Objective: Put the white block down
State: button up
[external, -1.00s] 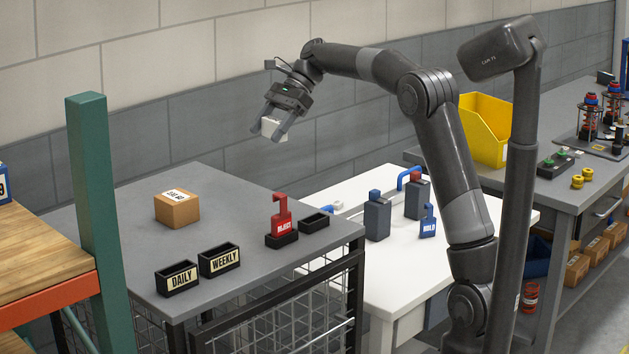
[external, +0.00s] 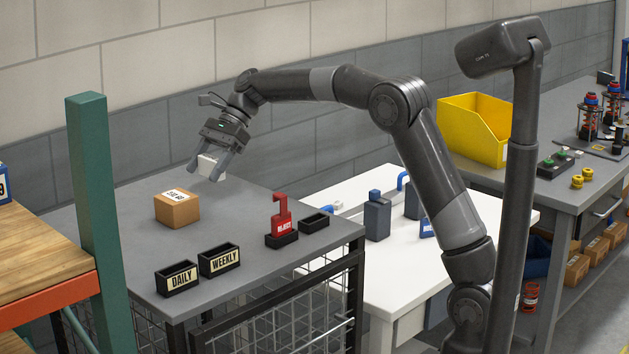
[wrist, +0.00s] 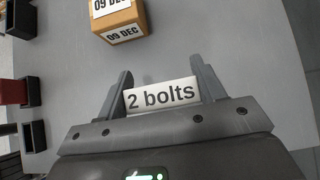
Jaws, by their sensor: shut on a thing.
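My gripper (external: 208,173) is shut on the white block (external: 208,165) and holds it above the grey table, behind and a little right of the cardboard box. In the wrist view the white block (wrist: 160,95) sits between the two fingers and its face reads "2 bolts". Its underside is hidden, but in the external view it appears raised clear of the table top (external: 240,200).
A cardboard box (external: 177,212) with a date label stands on the grey table. Two black bins, DAILY (external: 177,281) and WEEKLY (external: 219,262), stand at the front edge. The table's back is clear.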

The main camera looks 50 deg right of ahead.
aim_at(208, 196)
jog(key=shift+f, duration=2.05)
jog(key=shift+f, duration=0.1)
jog(key=o, duration=1)
jog(key=shift+d+r, duration=0.15)
jog(key=shift+r, duration=0.15)
jog(key=v, duration=1.1)
jog(key=shift+d+r, duration=0.15)
jog(key=shift+r, duration=0.05)
